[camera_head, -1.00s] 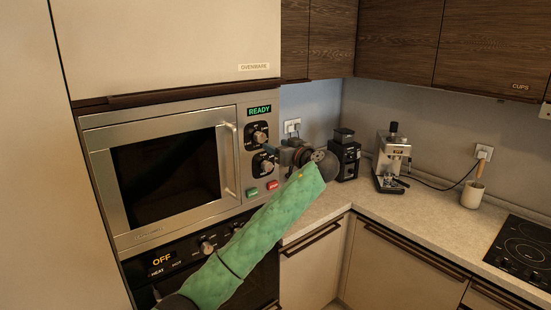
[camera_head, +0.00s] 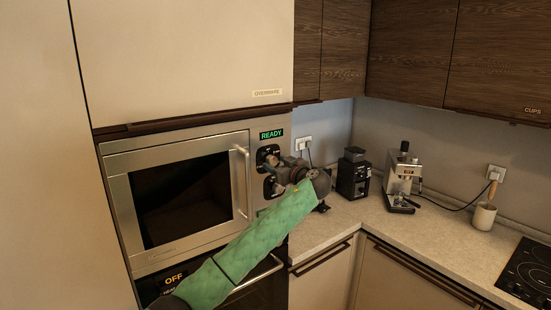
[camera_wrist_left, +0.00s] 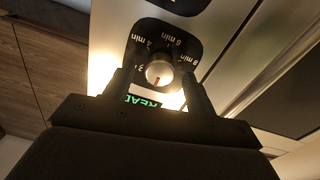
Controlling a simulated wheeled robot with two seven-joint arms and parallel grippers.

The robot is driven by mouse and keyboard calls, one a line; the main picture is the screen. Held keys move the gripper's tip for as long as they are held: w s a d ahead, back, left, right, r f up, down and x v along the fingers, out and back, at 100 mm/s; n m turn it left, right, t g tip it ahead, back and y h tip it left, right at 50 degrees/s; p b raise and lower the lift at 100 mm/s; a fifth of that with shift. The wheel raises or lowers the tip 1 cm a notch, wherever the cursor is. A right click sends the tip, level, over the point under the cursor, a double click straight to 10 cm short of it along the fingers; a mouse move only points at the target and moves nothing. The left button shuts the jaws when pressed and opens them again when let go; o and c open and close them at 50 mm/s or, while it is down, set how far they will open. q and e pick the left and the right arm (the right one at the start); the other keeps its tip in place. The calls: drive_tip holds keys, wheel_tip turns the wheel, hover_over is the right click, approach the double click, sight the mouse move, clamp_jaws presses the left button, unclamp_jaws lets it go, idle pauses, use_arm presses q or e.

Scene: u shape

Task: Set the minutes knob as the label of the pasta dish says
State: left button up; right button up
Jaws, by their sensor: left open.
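The minutes knob (camera_wrist_left: 159,73) shows in the left wrist view on a dark plate with several "min" marks around it. A red mark shows on its face; I cannot tell which minute it points at. My left gripper (camera_head: 274,161) is open at the microwave's upper knob plate. In the left wrist view its fingers (camera_wrist_left: 158,88) appear on either side of the knob; I cannot tell whether they touch it. The microwave (camera_head: 118,193) is closed and its window is dark. A green READY display (camera_head: 272,134) is lit. No pasta dish or label of it is in view. My right gripper is not in view.
A lower knob plate (camera_head: 269,187) is partly behind my left gripper. An oven with an OFF display (camera_head: 173,279) is below the microwave. A black grinder (camera_head: 352,175) and a coffee machine (camera_head: 402,178) stand on the counter to the right.

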use_arm(q)
drive_tip(key=shift+w+a, duration=0.3)
drive_tip(key=shift+w, duration=0.1)
drive_tip(key=shift+c, duration=0.3)
